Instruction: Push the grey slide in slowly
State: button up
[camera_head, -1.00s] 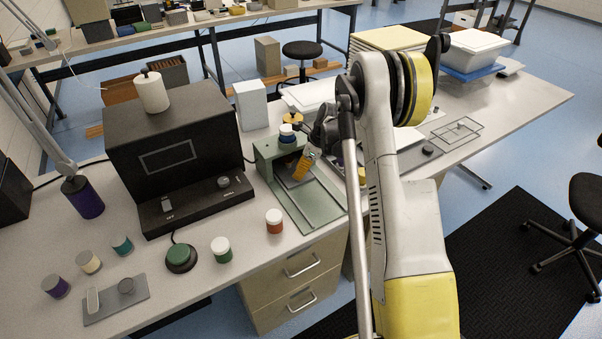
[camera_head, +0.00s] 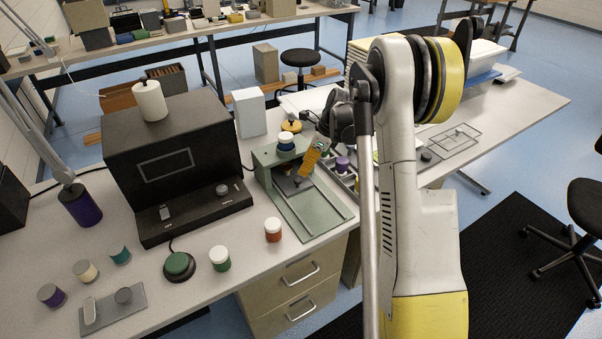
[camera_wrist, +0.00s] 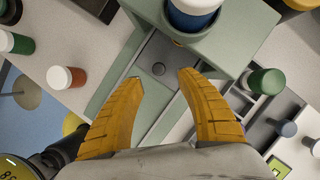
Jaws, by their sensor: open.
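The grey slide (camera_head: 291,184) is a flat plate in the channel of the green press (camera_head: 265,158). Its back end is under the press housing. A white-and-blue jar (camera_head: 286,141) stands on the press.
A red jar with a white lid (camera_head: 273,229) and a green one (camera_head: 220,258) stand on the bench left of the press. A black box machine (camera_head: 172,165) is farther left. A compartment tray (camera_wrist: 270,105) lies close to the right of the press.

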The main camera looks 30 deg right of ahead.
jog(key=shift+v, duration=2.3)
jog(key=s+a+r+n+t+h, duration=0.1)
jog(key=s+a+r+n+h, duration=0.1)
jog(key=s+a+r+n, duration=1.05)
jog(key=s+a+n+t, duration=0.1)
jog(key=s+a+n, duration=0.3)
jog(key=s+n, duration=0.3)
jog(key=s+a+r+n+t+h, duration=0.1)
jog(key=s+a+n+t, duration=0.1)
jog(key=s+a+n, duration=0.3)
jog(key=s+n, duration=0.2)
jog(key=s, duration=0.2)
